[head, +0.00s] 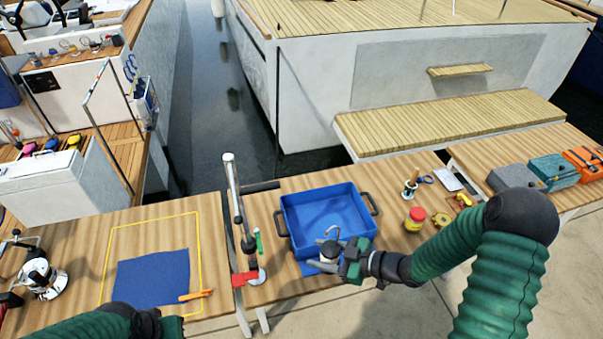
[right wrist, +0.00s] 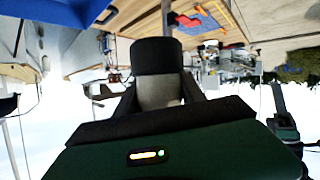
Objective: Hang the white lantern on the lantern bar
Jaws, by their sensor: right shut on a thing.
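The white lantern (head: 329,248) has a pale body, a dark cap and a wire hook on top. My right gripper (head: 327,261) is shut on it and holds it over the front edge of the blue tray. In the right wrist view the lantern (right wrist: 158,88) fills the space between the fingers, its dark part uppermost in the picture. The lantern bar seems to be the dark horizontal bar (head: 262,187) beside the upright chrome post (head: 236,195), left of and behind the lantern. Only part of my left arm shows at the bottom left; its fingers are out of view.
The blue tray (head: 290,222) with dark handles stands right of the post. A red clamp (head: 245,277) is at the post's foot. A red jar (head: 415,219) and a yellow tape measure (head: 441,220) lie to the right. A blue cloth (head: 152,277) lies on the left table.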

